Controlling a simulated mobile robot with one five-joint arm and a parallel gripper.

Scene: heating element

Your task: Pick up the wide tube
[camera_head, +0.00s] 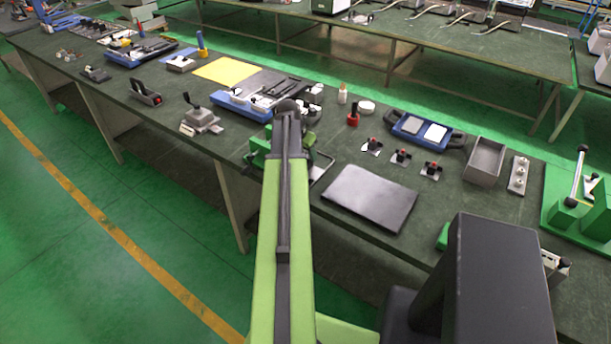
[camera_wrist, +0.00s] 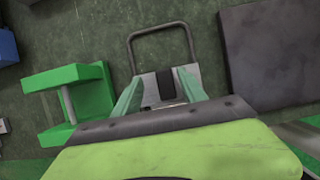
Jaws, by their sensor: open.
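I cannot pick out the wide tube with certainty. In the wrist view, a thin grey rod (camera_wrist: 67,103) is held upright in the picture between the two arms of a green holder (camera_wrist: 85,78), left of my gripper. My gripper (camera_wrist: 160,90) is open, pointing down over the bench. Between its fingers shows a grey metal piece with a dark slot (camera_wrist: 166,83), and a bent wire loop (camera_wrist: 160,32) extends beyond it. I cannot tell whether the fingers touch the metal piece. In the head view my arm hides most of this spot; part of the green holder (camera_head: 258,146) shows beside it.
A dark flat plate (camera_head: 370,197) lies right of my gripper, also in the wrist view (camera_wrist: 270,55). A blue tray (camera_head: 240,106) is behind my arm. Three small red-knobbed clamps, an open grey box (camera_head: 485,162) and a green fixture (camera_head: 580,206) stand farther right.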

